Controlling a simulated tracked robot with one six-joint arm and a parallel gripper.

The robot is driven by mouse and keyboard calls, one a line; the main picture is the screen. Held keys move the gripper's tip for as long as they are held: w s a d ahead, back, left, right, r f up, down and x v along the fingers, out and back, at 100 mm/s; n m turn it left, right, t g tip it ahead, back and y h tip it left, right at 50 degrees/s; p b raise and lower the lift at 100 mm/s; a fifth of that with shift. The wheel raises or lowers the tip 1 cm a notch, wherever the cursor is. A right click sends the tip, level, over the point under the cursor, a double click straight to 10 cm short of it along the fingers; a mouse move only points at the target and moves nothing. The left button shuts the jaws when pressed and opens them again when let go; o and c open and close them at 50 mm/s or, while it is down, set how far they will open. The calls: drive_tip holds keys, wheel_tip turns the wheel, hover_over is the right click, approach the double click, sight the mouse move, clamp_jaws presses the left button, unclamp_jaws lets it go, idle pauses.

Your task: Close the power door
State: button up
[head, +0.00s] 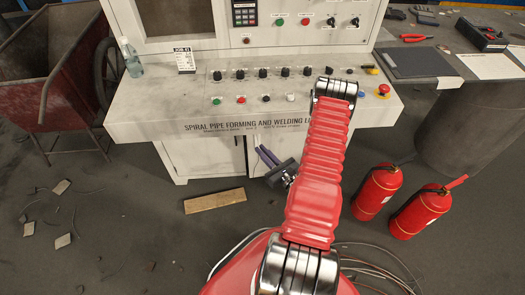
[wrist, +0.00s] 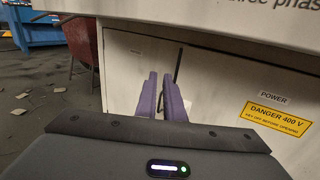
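The power door (wrist: 222,88) is a pale panel under the console, marked with a POWER label (wrist: 273,98) and a yellow DANGER 400 V sign (wrist: 278,119). It also shows in the head view (head: 286,143), partly hidden by my arm. A dark upright bar or gap (wrist: 178,64) stands near its left side. I cannot tell whether the door is fully flush or slightly ajar. My gripper (wrist: 160,76) has two purple fingers, slightly apart with nothing between them. They point at the cabinet front near the dark bar. In the head view my gripper (head: 259,150) is low in front of the cabinet; contact is unclear.
The console (head: 150,115) overhangs the cabinet. A wooden plank (head: 215,200) lies on the floor. Two red extinguishers (head: 376,190) stand at the right, with cables (head: 375,262) nearby. A red cart (head: 55,75) and scattered debris (head: 62,241) are at the left.

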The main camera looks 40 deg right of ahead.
drive_tip(key=o, duration=0.4)
drive_tip(key=a+y, duration=0.1)
drive_tip(key=a+n+y, duration=0.1)
drive_tip(key=a, duration=0.1)
drive_tip(key=a+y, duration=0.1)
drive_tip(key=a, duration=0.1)
drive_tip(key=shift+w+f+n+g+y, duration=0.1)
drive_tip(key=shift+f+n+g+y, duration=0.2)
drive_tip(key=shift+o, duration=0.2)
drive_tip(key=s+a+r+n+g+y, duration=0.4)
drive_tip(key=a+r+n+g+y, duration=0.3)
drive_tip(key=a, duration=0.3)
drive_tip(key=s+a+r+n+g+y, duration=0.4)
drive_tip(key=a+r+n+g, duration=0.2)
drive_tip(key=a+n, duration=0.4)
drive_tip(key=s+r+n+g+h, duration=0.5)
drive_tip(key=r+n+h, duration=0.4)
drive_tip(key=r+n, duration=0.3)
drive_tip(key=a+r+n+t+h, duration=0.1)
drive_tip(key=a+r+n+t, duration=0.2)
drive_tip(key=r, duration=0.5)
drive_tip(key=s+a+r+n+t+h, duration=0.1)
drive_tip(key=a+r+n+t+h, duration=0.1)
drive_tip(key=r, duration=0.6)
drive_tip(key=shift+a+n+t, duration=0.65)
drive_tip(key=shift+n+t, duration=0.05)
drive_tip(key=shift+n, duration=0.2)
